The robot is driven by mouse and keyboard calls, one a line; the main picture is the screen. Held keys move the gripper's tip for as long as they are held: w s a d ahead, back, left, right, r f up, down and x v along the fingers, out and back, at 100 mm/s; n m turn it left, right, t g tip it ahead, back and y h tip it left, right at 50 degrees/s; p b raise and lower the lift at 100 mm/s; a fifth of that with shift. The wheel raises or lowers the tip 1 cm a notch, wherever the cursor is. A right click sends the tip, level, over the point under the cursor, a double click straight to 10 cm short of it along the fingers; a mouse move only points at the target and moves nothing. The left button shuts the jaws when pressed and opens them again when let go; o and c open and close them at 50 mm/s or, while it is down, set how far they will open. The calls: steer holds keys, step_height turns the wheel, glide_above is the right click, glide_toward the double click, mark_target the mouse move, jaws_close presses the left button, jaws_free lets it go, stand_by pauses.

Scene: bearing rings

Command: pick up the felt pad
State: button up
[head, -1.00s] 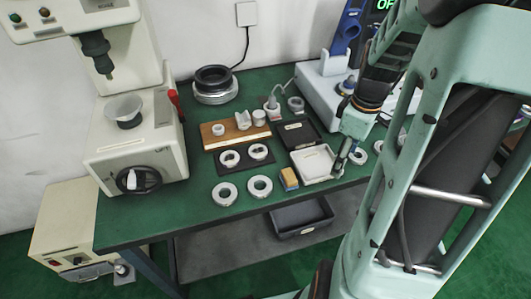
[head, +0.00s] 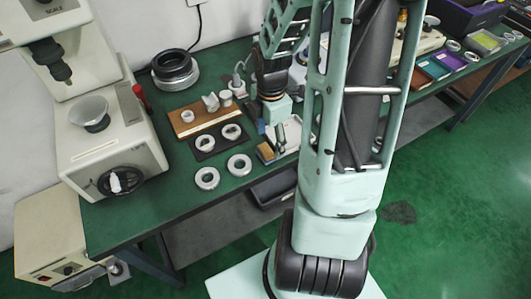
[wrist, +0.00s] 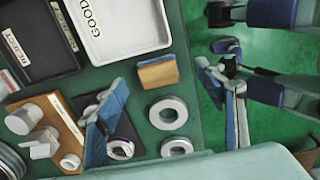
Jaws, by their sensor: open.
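The felt pad (wrist: 158,75) looks like a small tan block with a blue-grey edge. It lies on the green table beside the white tray. In the head view the pad (head: 265,152) sits near the table's front edge, just in front of my gripper (head: 271,133). In the wrist view my gripper (wrist: 160,80) is open, with one blue finger on each side of the pad in the picture. Nothing is held. The fingers appear to be above the pad; the exact height is hard to tell.
The white tray (wrist: 125,40) marked GOOD and a black tray (wrist: 40,65) lie close by. Two bearing rings (head: 207,178) (head: 239,165) lie on the table near the pad. A black mat (head: 205,143) with rings and a wooden board (head: 180,125) stand further left.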

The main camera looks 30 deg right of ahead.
mark_target(266, 149)
steer(key=f, duration=0.2)
steer(key=a+f, duration=0.1)
steer(key=f, duration=0.1)
steer(key=shift+w+a+b, duration=0.1)
steer(key=shift+w+b, duration=0.1)
steer(key=shift+b, duration=0.15)
steer(key=shift+f, duration=0.5)
steer(key=shift+c, duration=0.7)
steer(key=c, duration=1.1)
steer(key=shift+r, duration=0.2)
